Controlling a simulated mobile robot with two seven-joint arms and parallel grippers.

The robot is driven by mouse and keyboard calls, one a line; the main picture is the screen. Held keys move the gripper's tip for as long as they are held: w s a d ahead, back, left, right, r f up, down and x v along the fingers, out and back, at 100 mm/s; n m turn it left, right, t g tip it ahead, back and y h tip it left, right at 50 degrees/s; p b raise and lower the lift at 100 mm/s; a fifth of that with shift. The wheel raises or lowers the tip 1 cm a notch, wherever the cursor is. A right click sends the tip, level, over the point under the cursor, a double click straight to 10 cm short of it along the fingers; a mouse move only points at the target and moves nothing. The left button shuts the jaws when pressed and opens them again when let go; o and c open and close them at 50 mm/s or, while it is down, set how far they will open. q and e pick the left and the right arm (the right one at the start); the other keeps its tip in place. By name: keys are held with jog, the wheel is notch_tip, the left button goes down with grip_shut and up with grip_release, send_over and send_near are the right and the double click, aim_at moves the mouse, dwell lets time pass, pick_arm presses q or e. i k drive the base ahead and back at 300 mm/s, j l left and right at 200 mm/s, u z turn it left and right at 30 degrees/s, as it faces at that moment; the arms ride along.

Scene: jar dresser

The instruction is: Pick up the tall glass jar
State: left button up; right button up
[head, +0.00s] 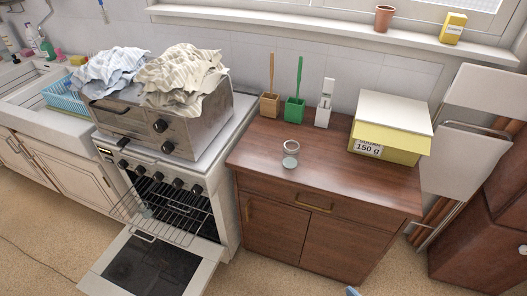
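Neither of my grippers can be made out in the head view. Only a small pale-blue piece shows at the bottom edge, and it is too cut off to identify.
A yellow box with a white lid (390,128) stands on the dresser's right. Behind the jar are an orange brush holder (270,105), a green one (294,110) and a white one (323,115). The oven door (155,266) hangs open, with a rack (160,208) pulled out. The dresser's front is clear.

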aim_at(291, 149)
jog(key=z, duration=0.3)
jog(key=l+u, duration=0.1)
jog(key=u, duration=0.25)
jog(key=l+u, duration=0.1)
jog(key=u, duration=0.3)
jog(key=l+u, duration=0.15)
jog(key=u, duration=0.2)
jog(key=l+u, duration=0.35)
jog(key=l, duration=0.15)
jog(key=l+u, duration=0.3)
jog(key=l, duration=0.2)
jog(key=k, duration=0.05)
